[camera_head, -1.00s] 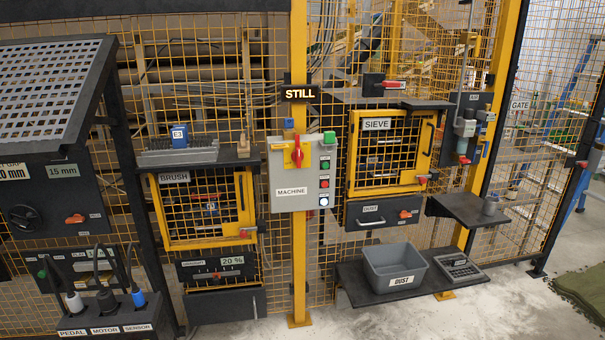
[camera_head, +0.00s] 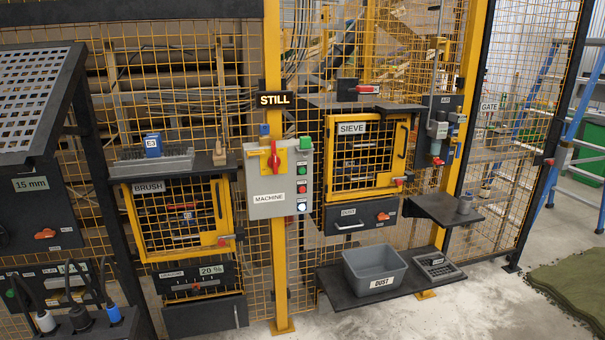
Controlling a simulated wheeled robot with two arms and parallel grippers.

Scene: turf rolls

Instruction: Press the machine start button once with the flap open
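The grey machine box (camera_head: 267,212), labelled MACHINE, is fixed to a yellow post. It bears a red rotary handle (camera_head: 273,158) on a yellow plate. Down its right side are a green button (camera_head: 302,170), a red button (camera_head: 302,188) and a lit white button or lamp (camera_head: 302,206). A green block (camera_head: 305,143) sits at its top right corner; I cannot tell whether it is a flap. A sign (camera_head: 273,100) above reads STILL. Neither gripper is in view.
A grey DUST bin (camera_head: 375,270) sits on a low shelf (camera_head: 335,291). A small shelf (camera_head: 430,208) juts out at right. The floor (camera_head: 450,315) in front is clear.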

